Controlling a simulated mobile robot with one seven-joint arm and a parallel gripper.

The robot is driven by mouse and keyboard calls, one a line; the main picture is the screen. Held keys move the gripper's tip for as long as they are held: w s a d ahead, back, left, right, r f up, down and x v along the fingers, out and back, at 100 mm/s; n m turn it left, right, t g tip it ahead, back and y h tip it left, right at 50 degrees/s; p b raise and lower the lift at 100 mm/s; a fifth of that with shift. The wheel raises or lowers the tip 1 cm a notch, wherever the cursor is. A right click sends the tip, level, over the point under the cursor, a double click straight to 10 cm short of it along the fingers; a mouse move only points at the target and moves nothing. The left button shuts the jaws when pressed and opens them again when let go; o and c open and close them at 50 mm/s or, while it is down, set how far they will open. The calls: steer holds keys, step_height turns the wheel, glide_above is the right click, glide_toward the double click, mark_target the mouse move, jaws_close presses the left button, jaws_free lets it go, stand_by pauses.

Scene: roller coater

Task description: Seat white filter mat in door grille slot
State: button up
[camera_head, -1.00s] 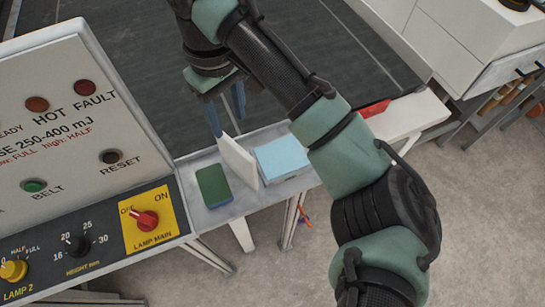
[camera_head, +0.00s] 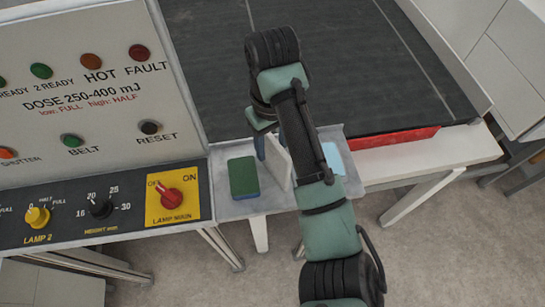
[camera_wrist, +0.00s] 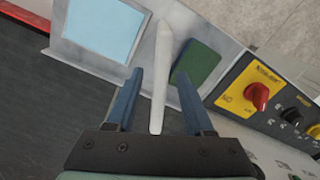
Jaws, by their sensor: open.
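The white filter mat (camera_head: 279,162) stands on edge, seen nearly edge-on, on a narrow grey tray (camera_head: 229,209). It stands between a green block and a light blue pad. In the wrist view the mat (camera_wrist: 161,70) runs up between the two blue fingers. My gripper (camera_wrist: 160,82) is open, with one finger on each side of the mat and a gap on both sides. In the head view my gripper (camera_head: 272,150) is above the tray, and my arm partly hides it and the mat. I see no door grille slot in these views.
The green block (camera_head: 243,178) lies close left of the mat, and the light blue pad (camera_head: 334,159) lies to its right. A control panel (camera_head: 90,100) with knobs rises on the left. A dark belt (camera_head: 350,60) lies behind, with a red strip (camera_head: 395,138) at its front edge.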

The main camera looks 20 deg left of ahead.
steer(key=shift+f, duration=0.85)
steer(key=shift+c, duration=0.3)
jaws_close()
